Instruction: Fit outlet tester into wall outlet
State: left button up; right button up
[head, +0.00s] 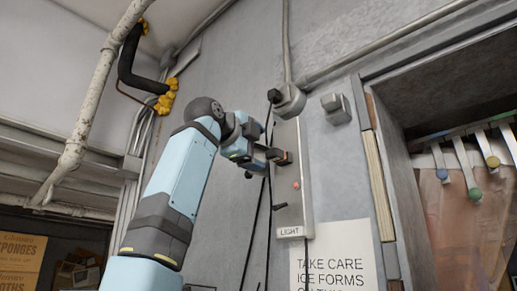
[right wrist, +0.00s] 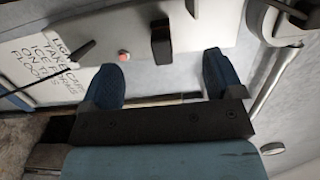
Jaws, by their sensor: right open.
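My right gripper (head: 268,158) is raised to a grey metal panel (head: 292,215) on the wall, and its jaws are open. In the right wrist view its two blue fingertips (right wrist: 162,75) stand apart with nothing between them. A small dark block with an orange-brown face (head: 285,158), which looks like the outlet tester, sits against the panel just beyond the fingers. In the right wrist view the block (right wrist: 161,41) stands out from the panel, in line with the finger gap and apart from both fingers. The outlet face behind it is hidden. My left gripper is not in view.
Below the block are a red light (head: 296,185) and a black lever (head: 280,206). Black cords hang from a plug (head: 274,96) at a round fitting (head: 291,101), close to my gripper. A doorway with hanging strips (head: 466,165) is at the right.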

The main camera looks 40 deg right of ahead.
jog(key=shift+a, duration=0.5)
jog(key=b+v, duration=0.4)
jog(key=v, duration=0.9)
jog(key=shift+a, duration=0.4)
jog(key=shift+s, duration=0.1)
